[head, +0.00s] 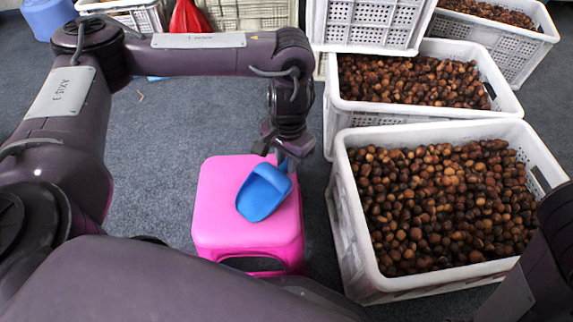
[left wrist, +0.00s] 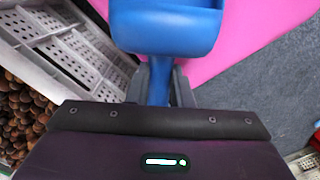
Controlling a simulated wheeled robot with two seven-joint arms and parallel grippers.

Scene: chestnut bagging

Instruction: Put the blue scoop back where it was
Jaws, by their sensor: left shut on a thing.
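The blue scoop (head: 264,192) is over the pink stool (head: 222,226) in the head view. My left gripper (head: 284,160) is shut on the scoop's handle at the stool's back right edge. In the left wrist view the scoop (left wrist: 166,30) points away from the gripper (left wrist: 158,82), with its handle between the two fingers. The stool (left wrist: 250,22) shows pink behind it. I cannot tell whether the scoop touches the stool top. My right gripper is not in view; only part of my right arm shows at the right edge.
A white crate of chestnuts (head: 348,235) stands right of the stool, with another chestnut crate (head: 345,112) behind it. More crates stand at the back, with a red bag (head: 188,20) and a blue bucket (head: 45,17) at the back left. Grey carpet (head: 160,135) left of the stool is mostly clear.

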